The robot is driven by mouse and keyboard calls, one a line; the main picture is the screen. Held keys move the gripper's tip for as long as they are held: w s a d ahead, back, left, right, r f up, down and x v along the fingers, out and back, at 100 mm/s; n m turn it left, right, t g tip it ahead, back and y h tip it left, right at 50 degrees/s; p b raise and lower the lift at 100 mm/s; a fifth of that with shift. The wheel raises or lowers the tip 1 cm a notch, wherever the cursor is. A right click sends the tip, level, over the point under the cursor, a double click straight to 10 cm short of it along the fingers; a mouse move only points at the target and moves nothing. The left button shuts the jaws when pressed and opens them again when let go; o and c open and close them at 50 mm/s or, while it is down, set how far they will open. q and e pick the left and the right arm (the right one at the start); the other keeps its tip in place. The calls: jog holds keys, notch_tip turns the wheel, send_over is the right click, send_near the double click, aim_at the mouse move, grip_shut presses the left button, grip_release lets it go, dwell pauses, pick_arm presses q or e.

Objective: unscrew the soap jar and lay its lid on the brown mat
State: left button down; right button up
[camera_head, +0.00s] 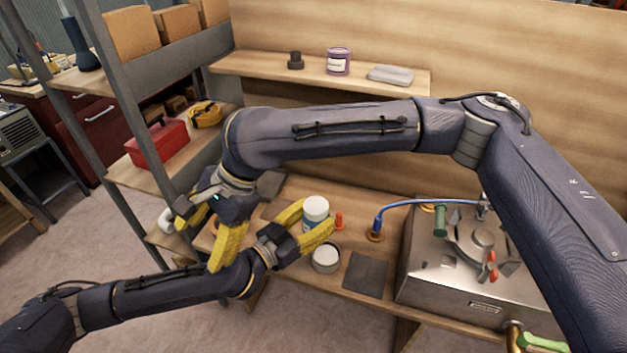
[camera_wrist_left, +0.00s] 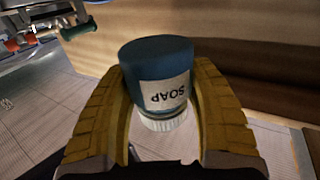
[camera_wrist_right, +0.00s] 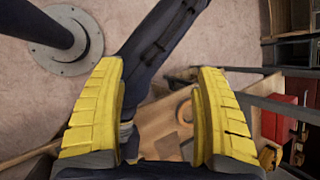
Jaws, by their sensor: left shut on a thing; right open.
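The soap jar (camera_wrist_left: 158,75) is blue with a white SOAP label. Its white ribbed lid (camera_head: 316,206) is on top of it, and the jar looks upright. My left gripper (camera_head: 304,226) is shut around the jar's sides, one yellow finger on each side, over the bench. The lid (camera_wrist_left: 168,123) is clear of the fingers in the left wrist view. My right gripper (camera_head: 214,235) is open and empty, left of the jar. A dark grey-brown mat (camera_head: 366,274) lies bare on the bench, right of and nearer than the jar; I cannot tell for sure that it is the brown mat.
A round white-topped tin (camera_head: 326,258) stands between jar and mat. A small orange item (camera_head: 339,221) and a blue hose (camera_head: 405,203) are behind. A metal unit (camera_head: 440,277) fills the bench's right. My right arm spans above the bench. A shelf post (camera_head: 155,140) stands left.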

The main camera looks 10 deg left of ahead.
jog(key=w+d+t+h, duration=0.2)
jog(key=w+d+h, duration=0.1)
jog(key=w+d, duration=0.5)
jog(key=r+t+h, duration=0.1)
jog(key=r+h, duration=0.1)
jog(key=h, duration=0.1)
send_over(314, 205)
jog(key=shift+s+a+f+m, duration=0.15)
jog(key=shift+s+m, duration=0.1)
jog(key=shift+m, duration=0.15)
jog(key=shift+w+d+f, duration=0.1)
jog(key=shift+d+f, duration=0.1)
jog(key=shift+f, duration=0.35)
jog(key=shift+w+f, duration=0.1)
jog(key=shift+f, duration=3.25)
jog(key=shift+c, duration=0.5)
